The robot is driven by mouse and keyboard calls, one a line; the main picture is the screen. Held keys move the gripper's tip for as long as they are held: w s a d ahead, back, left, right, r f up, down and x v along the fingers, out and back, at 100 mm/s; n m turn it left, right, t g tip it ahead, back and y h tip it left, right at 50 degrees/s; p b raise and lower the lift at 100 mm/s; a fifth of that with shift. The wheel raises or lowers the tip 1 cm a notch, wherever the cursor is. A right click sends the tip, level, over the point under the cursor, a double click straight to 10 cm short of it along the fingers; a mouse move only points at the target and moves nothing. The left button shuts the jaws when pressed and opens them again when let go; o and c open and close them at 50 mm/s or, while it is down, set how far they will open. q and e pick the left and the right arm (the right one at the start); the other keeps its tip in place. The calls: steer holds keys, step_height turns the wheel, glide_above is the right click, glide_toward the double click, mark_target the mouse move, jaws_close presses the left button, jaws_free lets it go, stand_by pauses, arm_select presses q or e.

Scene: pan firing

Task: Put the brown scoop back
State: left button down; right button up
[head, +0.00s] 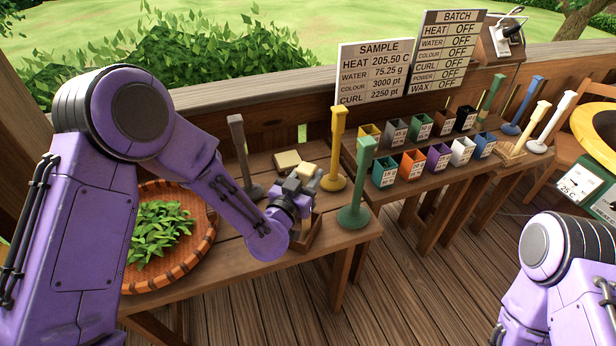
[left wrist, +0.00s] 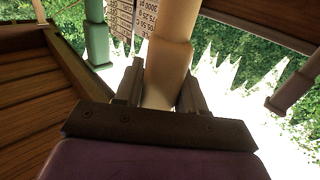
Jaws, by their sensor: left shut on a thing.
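My left gripper (head: 306,184) is above the right end of the near wooden table, shut on a light brown handle. I take this to be the brown scoop (left wrist: 169,60); its handle stands between both fingers in the left wrist view. In the head view, a pale block-like end (head: 307,170) shows at the fingers, and the rest is hard to make out behind the gripper. A small brown wooden box or holder (head: 312,236) is just below and behind the gripper, partly hidden by it. My right arm is at the lower right, its gripper out of view.
A yellow post (head: 337,150), a green post (head: 356,185) and a grey-brown post (head: 243,155) stand close around the gripper. A wicker tray (head: 200,240) of leaves lies left. Several coloured cups (head: 411,165) fill the back-right table; signs (head: 374,72) stand behind.

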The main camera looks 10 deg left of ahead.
arm_select(q)
steer(key=c, duration=1)
jaws_free()
steer(key=shift+f, duration=0.15)
steer(key=o, duration=0.3)
steer(key=shift+o, duration=0.2)
steer(key=shift+w+d, duration=0.1)
steer(key=shift+w, duration=0.1)
